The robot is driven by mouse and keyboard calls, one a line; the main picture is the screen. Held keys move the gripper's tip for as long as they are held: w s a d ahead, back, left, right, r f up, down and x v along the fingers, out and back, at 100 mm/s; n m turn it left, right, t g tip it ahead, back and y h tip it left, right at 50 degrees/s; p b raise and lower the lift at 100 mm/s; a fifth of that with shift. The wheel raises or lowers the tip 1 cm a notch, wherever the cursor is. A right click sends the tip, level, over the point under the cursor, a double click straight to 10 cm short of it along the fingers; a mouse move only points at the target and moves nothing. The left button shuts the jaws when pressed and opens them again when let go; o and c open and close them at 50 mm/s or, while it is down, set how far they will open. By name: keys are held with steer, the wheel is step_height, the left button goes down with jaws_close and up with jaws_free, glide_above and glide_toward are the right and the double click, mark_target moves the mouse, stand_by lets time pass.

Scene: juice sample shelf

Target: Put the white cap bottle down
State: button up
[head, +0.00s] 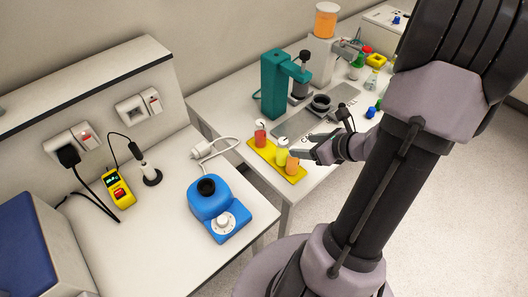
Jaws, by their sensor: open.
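A yellow tray (258,153) lies on the white bench at the left edge of the far section. On it stand small bottles: a red one (260,137) at the back, a yellow one (282,156) in the middle and an orange one (292,166) at the front. The red and yellow ones show pale, whitish tops. The top of the orange one is partly hidden by my gripper (301,149). My gripper is open, with its tips beside the front bottles. I cannot tell whether the tips touch any bottle. All three bottles look upright.
A teal press-like device (274,85) stands behind the tray. A blue mixer (216,207) and a yellow meter (118,188) are on the nearer bench. The bench's front edge is close to the tray.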

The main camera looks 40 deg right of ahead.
steer(key=w+a+r+n+g+y, duration=0.1)
steer(key=w+a+r+n+y, duration=0.1)
steer(key=a+r+n, duration=0.55)
steer(key=w+a+r+n+g+y, duration=0.25)
steer(key=a+n, duration=0.25)
steer(key=a, duration=0.5)
steer(key=s+a+r+n+h, duration=0.2)
steer(key=s+a+r+n, duration=0.25)
steer(key=a+n, duration=0.35)
steer(key=s+a+r+n+h, duration=0.1)
steer(key=s+a+r+n, duration=0.4)
steer(key=n, duration=0.5)
step_height(320, 180, down, 13)
steer(key=b, duration=1.2)
steer(key=shift+s+a+f, duration=0.2)
steer(key=shift+s+a, duration=0.2)
steer(key=shift+s, duration=0.05)
steer(key=shift+g, duration=0.25)
